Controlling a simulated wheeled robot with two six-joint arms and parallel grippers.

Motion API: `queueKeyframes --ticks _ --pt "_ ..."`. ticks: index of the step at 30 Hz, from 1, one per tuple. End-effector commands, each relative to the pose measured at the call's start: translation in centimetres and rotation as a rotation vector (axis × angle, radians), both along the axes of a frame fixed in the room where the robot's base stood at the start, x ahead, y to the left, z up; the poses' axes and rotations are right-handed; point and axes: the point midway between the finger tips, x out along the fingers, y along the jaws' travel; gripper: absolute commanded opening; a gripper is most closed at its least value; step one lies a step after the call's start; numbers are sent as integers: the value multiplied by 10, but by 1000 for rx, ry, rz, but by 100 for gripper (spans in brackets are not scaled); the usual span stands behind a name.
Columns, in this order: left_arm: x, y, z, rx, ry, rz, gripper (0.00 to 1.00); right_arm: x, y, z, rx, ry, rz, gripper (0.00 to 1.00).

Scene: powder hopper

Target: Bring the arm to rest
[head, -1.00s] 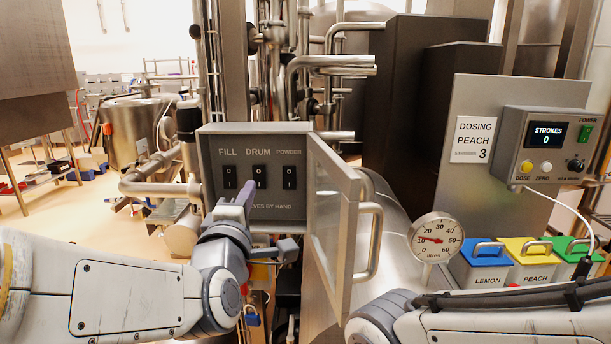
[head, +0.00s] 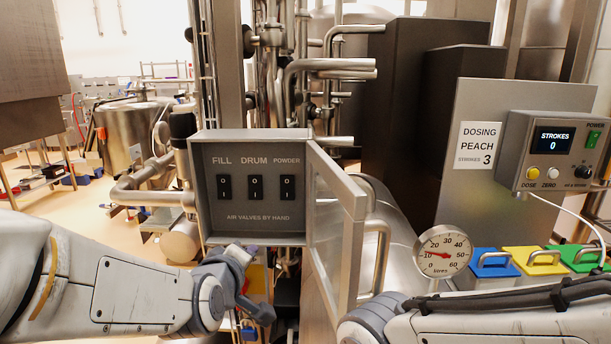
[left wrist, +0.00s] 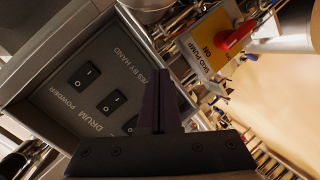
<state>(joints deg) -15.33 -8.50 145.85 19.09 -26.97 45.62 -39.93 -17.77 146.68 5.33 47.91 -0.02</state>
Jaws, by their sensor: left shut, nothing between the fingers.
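My left gripper (head: 246,255) is below the grey valve box (head: 255,235) in the head view, shut and empty. In the left wrist view its dark fingers (left wrist: 160,105) are together, in front of the box's lower part and partly covering one switch. The box has three black rocker switches marked FILL (head: 224,188), DRUM (head: 256,187) and POWDER (head: 287,188), and its glazed door (head: 335,235) stands open to the right. My right arm comes in at the lower right of the head view; its gripper is out of the picture.
A red-handled SKID PUMP switch (left wrist: 236,37) on a yellow plate is close by in the left wrist view. A dial gauge (head: 442,252), a dosing box (head: 557,150) and blue, yellow and green lidded bins (head: 535,261) stand at the right.

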Motion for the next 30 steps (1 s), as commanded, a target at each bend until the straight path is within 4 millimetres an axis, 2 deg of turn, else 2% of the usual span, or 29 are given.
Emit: queueKeyframes --ticks 1,6,12,15,23,30 --pt "-3 5 -17 70 62 -28 0 0 0 0 0 0 0 0" --pt "-26 21 -73 311 281 -170 0 0 0 0 0 0 0 0" --pt "-64 43 -125 523 520 -367 0 0 0 0 0 0 0 0" --pt "-84 54 -143 605 620 -462 0 0 0 0 0 0 0 0" --pt "-135 79 -173 743 838 -718 0 0 0 0 0 0 0 0" --pt "-153 35 -150 789 814 -861 0 0 0 9 0 0 0 0"
